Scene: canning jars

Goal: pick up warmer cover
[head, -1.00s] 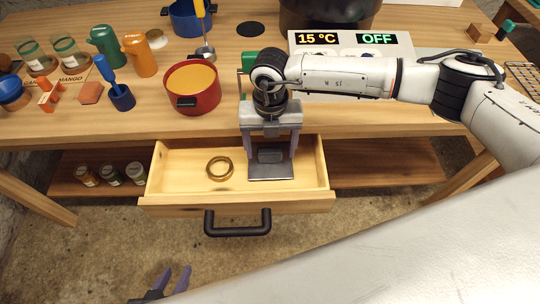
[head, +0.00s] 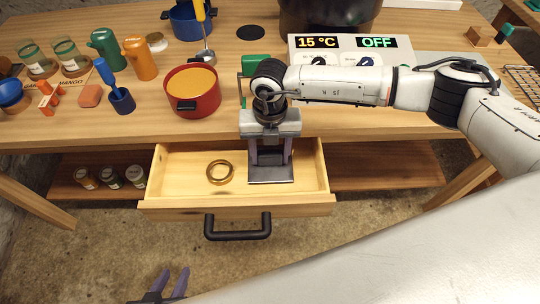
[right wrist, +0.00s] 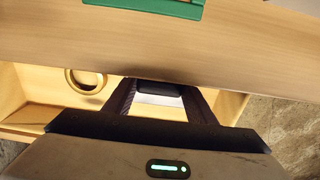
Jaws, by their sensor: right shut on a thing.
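The warmer cover (head: 271,174), a flat dark grey plate with a dark block-shaped handle, lies in the right part of the open drawer. My right gripper (head: 271,158) reaches down into the drawer from above and is shut on the cover's handle. In the right wrist view the handle (right wrist: 160,88) shows between the two dark fingers, with part of the pale grey plate below it. The fingers hide the handle's sides. My left gripper (head: 170,284) is at the bottom of the head view, open and empty, below the drawer.
The wooden drawer (head: 160,206) is pulled out and also holds a brass ring (head: 220,172). Its black handle (head: 238,228) faces front. On the table above stand a red pot (head: 193,90) and a warmer panel (head: 350,45) reading 15 °C and OFF.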

